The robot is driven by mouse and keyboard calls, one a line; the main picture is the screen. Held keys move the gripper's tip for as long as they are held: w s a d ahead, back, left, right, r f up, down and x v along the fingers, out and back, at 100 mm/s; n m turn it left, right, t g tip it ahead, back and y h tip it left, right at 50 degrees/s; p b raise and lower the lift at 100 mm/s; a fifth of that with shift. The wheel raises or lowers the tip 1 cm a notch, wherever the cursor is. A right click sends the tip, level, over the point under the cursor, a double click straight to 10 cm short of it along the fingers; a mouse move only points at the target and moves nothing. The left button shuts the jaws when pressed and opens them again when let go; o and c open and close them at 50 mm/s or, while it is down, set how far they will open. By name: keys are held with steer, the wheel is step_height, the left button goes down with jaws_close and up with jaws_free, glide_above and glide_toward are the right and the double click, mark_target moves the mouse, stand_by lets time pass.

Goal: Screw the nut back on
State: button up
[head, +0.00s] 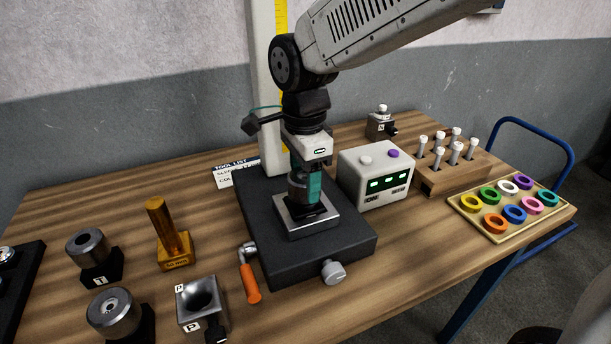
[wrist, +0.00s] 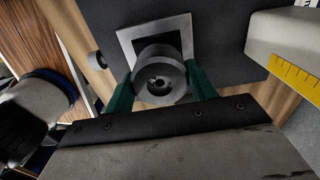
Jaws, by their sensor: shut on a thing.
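The nut (head: 297,188) is a thick, round, grey metal piece. In the wrist view the nut (wrist: 158,64) shows its round end face with a dark central hole. My gripper (head: 305,190) points down with its green fingers on either side of the nut. In the wrist view my gripper (wrist: 160,90) is shut on it. The nut is above the square metal plate (head: 322,222) of the black stand (head: 345,243). A dark part shows below the nut; whether thread is engaged is hidden.
A control box (head: 372,180) stands close right of the stand. An orange-handled crank (head: 250,283) is at its front left. Metal cylinders (head: 88,246), a brass post (head: 162,225) and a cone-holed block (head: 203,303) stand left. A peg rack (head: 445,175) and coloured-ring tray (head: 480,226) are right.

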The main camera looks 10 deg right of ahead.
steer(key=shift+r, duration=0.1)
steer(key=o, duration=1.1)
